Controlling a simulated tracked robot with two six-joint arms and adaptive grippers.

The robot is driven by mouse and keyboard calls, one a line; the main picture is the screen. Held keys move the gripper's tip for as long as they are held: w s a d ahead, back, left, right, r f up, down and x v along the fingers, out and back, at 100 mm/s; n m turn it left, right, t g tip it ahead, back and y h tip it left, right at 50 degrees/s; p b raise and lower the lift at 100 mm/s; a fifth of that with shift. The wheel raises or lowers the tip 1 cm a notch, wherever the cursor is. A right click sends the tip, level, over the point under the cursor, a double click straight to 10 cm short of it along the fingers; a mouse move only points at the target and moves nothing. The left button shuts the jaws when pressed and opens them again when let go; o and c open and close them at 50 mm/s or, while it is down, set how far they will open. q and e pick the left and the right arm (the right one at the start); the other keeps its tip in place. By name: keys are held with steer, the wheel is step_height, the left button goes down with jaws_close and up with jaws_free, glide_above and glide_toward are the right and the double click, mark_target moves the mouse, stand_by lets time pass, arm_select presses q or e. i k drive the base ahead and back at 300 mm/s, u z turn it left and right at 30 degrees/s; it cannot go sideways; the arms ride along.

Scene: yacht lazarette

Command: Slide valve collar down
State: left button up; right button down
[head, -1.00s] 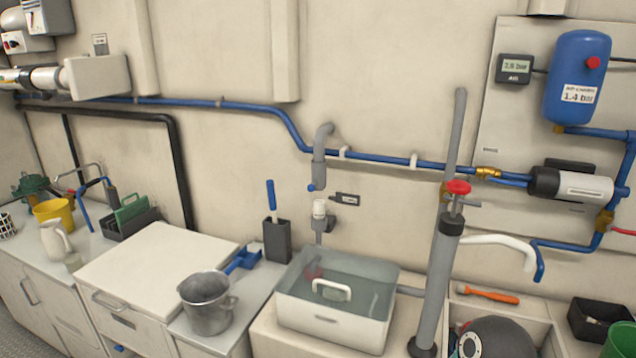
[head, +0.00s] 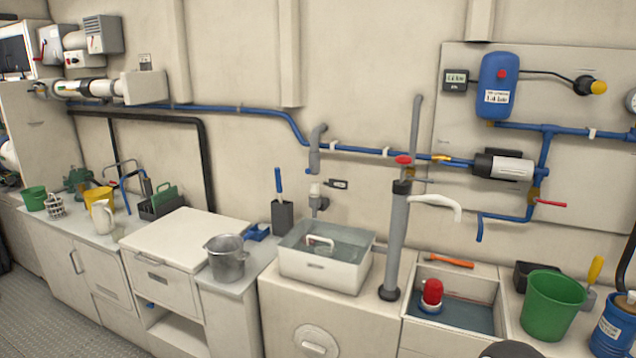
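On the back wall a grey elbow pipe (head: 317,148) hangs down from the blue pipe run. Just below it, apart from it by a small gap, is a pale collar-like fitting (head: 315,190) on a grey valve body (head: 319,204). A small dark label plate (head: 338,184) is beside it. I cannot tell for certain which part is the valve collar; its details are too small. A clear-topped white basin (head: 325,272) with a white handle stands below. Neither of my grippers shows in the head view.
A tall grey hand pump (head: 397,240) with a red knob stands right of the basin. A metal bucket (head: 227,262) and dark holder (head: 283,216) are to its left. A red-topped device (head: 432,292) sits in an open bin. A green bucket (head: 552,305) stands at right.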

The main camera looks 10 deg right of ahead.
mark_target(314, 158)
steer(key=u, duration=0.35)
steer(key=i, duration=1.55)
steer(key=z, duration=0.95)
